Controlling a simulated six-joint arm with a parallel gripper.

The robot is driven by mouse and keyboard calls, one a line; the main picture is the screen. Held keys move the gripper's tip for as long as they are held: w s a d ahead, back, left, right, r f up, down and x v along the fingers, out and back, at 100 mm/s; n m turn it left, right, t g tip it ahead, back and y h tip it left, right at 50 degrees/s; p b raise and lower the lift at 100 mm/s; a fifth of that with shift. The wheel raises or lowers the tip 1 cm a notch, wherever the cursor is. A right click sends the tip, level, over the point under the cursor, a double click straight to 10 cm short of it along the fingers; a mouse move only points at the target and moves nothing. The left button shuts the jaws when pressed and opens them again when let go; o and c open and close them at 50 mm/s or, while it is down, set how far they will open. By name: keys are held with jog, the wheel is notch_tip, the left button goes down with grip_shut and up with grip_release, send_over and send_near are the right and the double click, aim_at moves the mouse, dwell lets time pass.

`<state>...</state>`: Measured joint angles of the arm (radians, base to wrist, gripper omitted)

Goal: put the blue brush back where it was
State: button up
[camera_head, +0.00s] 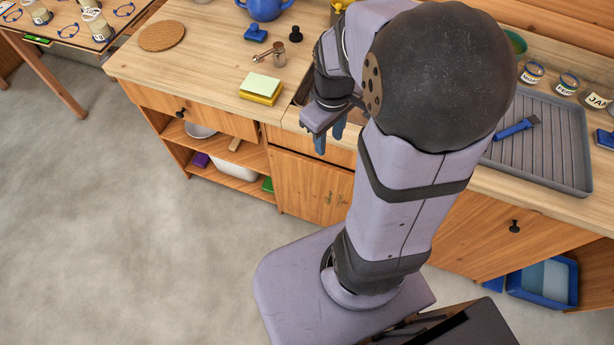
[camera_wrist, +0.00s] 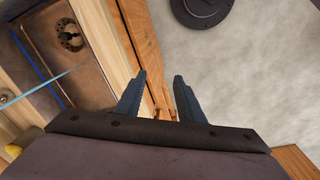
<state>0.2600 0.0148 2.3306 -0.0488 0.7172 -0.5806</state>
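The blue brush (camera_head: 516,128) lies on the grey ribbed draining tray (camera_head: 560,172) on the counter at the right, in the head view. Its dark bristle end points to the upper right. My gripper (camera_head: 330,143) is well to the left of it, pointing down near the counter's front edge by the sink. In the wrist view my gripper (camera_wrist: 160,76) has its two fingers apart with nothing between them. The brush does not show in the wrist view.
The sink (camera_wrist: 88,72) shows beside the fingers in the wrist view. A yellow-green sponge stack (camera_head: 262,88), a blue teapot (camera_head: 264,8) and a wicker mat (camera_head: 162,36) stand left of the arm. Several labelled jars (camera_head: 568,84) line the tray's back. My arm hides part of the counter.

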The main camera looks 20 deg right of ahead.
jog(key=s+a+f+m, duration=0.1)
jog(key=s+a+m, duration=0.3)
jog(key=s+a, duration=0.3)
jog(key=shift+a+f+g+y, duration=0.3)
jog(key=shift+a+f+g, duration=0.1)
jog(key=shift+a, duration=0.3)
jog(key=shift+w, duration=0.1)
notch_tip(320, 180, down, 12)
jog(key=b, duration=1.2)
jog(key=shift+f+b, duration=0.25)
jog(key=shift+b, duration=0.05)
